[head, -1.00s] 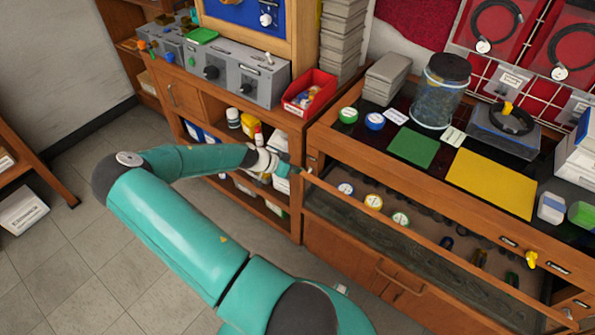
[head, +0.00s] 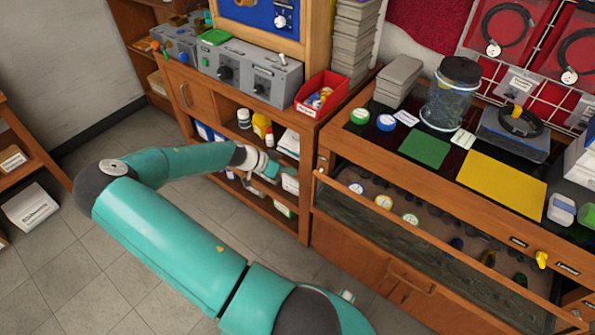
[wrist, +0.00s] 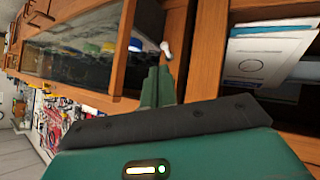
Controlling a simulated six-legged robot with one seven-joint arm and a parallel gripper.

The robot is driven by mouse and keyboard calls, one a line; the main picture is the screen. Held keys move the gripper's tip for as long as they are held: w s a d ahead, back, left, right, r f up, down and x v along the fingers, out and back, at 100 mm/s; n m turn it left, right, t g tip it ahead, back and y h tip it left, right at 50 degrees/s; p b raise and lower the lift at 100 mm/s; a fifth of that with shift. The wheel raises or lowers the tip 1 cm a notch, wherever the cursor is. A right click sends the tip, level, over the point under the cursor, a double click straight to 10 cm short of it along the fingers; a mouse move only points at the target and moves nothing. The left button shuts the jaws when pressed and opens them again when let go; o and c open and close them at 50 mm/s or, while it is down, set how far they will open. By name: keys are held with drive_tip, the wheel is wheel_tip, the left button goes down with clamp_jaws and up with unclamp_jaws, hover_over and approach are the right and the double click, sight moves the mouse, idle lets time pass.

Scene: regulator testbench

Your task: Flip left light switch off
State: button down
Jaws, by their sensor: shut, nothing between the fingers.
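I cannot make out a light switch for certain in either view. Grey control boxes (head: 247,72) with black knobs and small levers stand on the left cabinet's top; their details are too small to read. My gripper (head: 287,177) is in front of that cabinet's open shelves, below the boxes and left of the glass-fronted bench. In the wrist view my gripper (wrist: 158,85) shows its dark green fingers together, with nothing between them. A small white-tipped knob (wrist: 166,47) appears just beyond the fingertips in that view; I cannot tell whether they touch.
A red bin (head: 321,93) stands at the cabinet's right end. The bench (head: 340,140) to the right carries a glass jar (head: 452,95), a green mat (head: 424,149) and a yellow mat (head: 503,185).

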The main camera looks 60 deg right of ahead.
drive_tip(key=v, duration=0.4)
drive_tip(key=a+f+v, duration=0.1)
drive_tip(key=shift+w+a+r, duration=0.15)
drive_tip(key=shift+w+r, duration=0.05)
drive_tip(key=shift+w, duration=0.15)
drive_tip(key=w+a+r+n+t+y, duration=0.3)
drive_tip(key=a+r+n, duration=0.3)
drive_tip(key=a, duration=0.6)
drive_tip(key=w+a+r+n+t+y, duration=0.35)
drive_tip(key=a+r, duration=0.35)
drive_tip(key=a, duration=0.6)
drive_tip(key=s+a+r+n+t, duration=0.3)
drive_tip(key=s+a+r+n, duration=0.2)
drive_tip(key=a+r, duration=0.3)
drive_tip(key=s+a+r+n+t, duration=0.3)
drive_tip(key=s+a+r+n, duration=0.3)
drive_tip(key=r, duration=0.4)
drive_tip(key=shift+a+r+n+y, duration=0.3)
drive_tip(key=shift+a+n+y, duration=0.15)
drive_tip(key=shift+a+n, duration=0.4)
